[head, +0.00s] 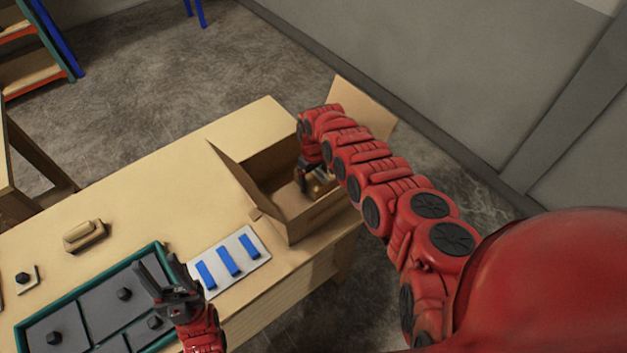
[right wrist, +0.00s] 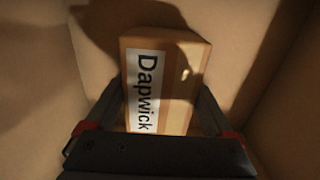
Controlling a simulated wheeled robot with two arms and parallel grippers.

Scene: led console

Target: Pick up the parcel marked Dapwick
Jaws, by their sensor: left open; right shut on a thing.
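The parcel (right wrist: 172,80) is a tan box with a white label reading Dapwick, seen in the right wrist view. It is between the two fingers of my right gripper (right wrist: 165,120), which is shut on it. In the head view, my right gripper (head: 306,178) reaches down into an open cardboard box (head: 262,185), with the parcel (head: 320,184) partly visible at it. I cannot tell whether the parcel touches the box floor. My left gripper (head: 160,280) is open and empty, over the green-edged tray.
The green-edged tray (head: 78,268) with dark knobs lies on the wooden table (head: 180,180). A white plate with blue bars (head: 230,262) lies between tray and box. A tan block (head: 85,235) sits behind the tray. The table's back middle is clear.

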